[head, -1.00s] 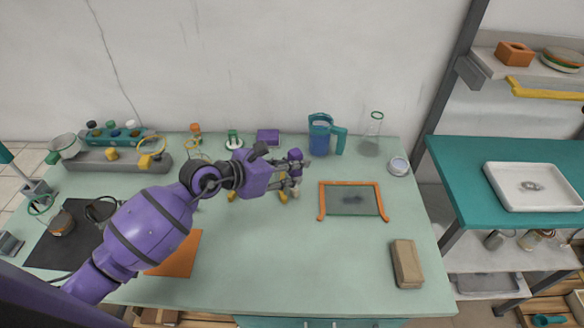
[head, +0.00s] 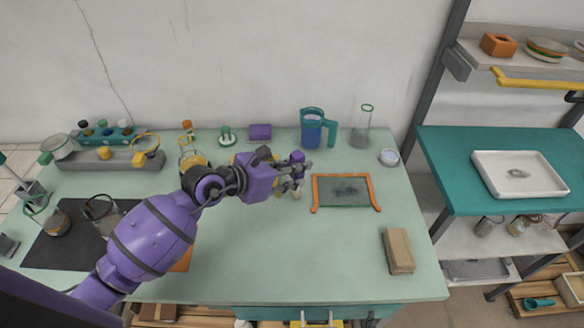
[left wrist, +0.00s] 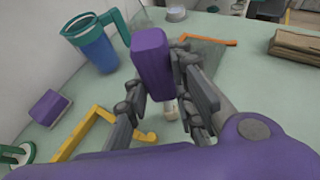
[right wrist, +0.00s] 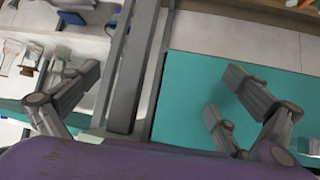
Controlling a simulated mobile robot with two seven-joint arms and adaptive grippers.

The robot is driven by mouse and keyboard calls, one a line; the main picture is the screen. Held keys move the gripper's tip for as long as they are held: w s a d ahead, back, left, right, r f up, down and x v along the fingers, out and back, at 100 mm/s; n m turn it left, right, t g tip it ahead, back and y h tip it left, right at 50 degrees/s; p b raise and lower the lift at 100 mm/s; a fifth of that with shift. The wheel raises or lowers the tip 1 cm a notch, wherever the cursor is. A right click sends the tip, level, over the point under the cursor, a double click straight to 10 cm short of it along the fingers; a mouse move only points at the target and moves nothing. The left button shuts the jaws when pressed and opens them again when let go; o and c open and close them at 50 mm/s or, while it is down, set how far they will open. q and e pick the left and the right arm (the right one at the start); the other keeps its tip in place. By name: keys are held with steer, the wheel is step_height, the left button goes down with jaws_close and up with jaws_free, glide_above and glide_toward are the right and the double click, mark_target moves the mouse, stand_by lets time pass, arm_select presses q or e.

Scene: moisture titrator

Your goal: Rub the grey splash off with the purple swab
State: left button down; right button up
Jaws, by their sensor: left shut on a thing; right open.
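My left gripper (head: 295,182) is shut on the purple swab (head: 297,157), just left of the orange-edged frame (head: 376,193) on the bench. In the left wrist view the swab's purple block (left wrist: 152,62) stands up between the fingers, with a pale tip (left wrist: 170,108) low down. A dark grey smudge (head: 346,190) lies on the frame's grey panel, apart from the swab. Another grey splash (head: 518,174) lies in the white tray (head: 490,179) on the teal side table. My right gripper (right wrist: 150,100) is open and empty; it is outside the head view.
A blue jug (head: 312,130) and a glass flask (head: 361,135) stand behind the frame. A tan block (head: 398,251) lies at front right. A yellow bracket (left wrist: 95,125) lies beside the left gripper. The bench front centre is clear. A gap separates the bench from the teal table (head: 450,165).

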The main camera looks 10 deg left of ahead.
arm_select(q)
steer(key=w+a+b, duration=0.1)
steer(key=w+a, duration=0.1)
steer(key=a, duration=0.1)
steer(key=shift+w, duration=0.25)
stand_by(0.4)
step_height(320, 180, up, 7)
steer(key=p, duration=0.1)
stand_by(0.7)
steer(key=shift+d, duration=0.1)
steer(key=shift+r, duration=0.15)
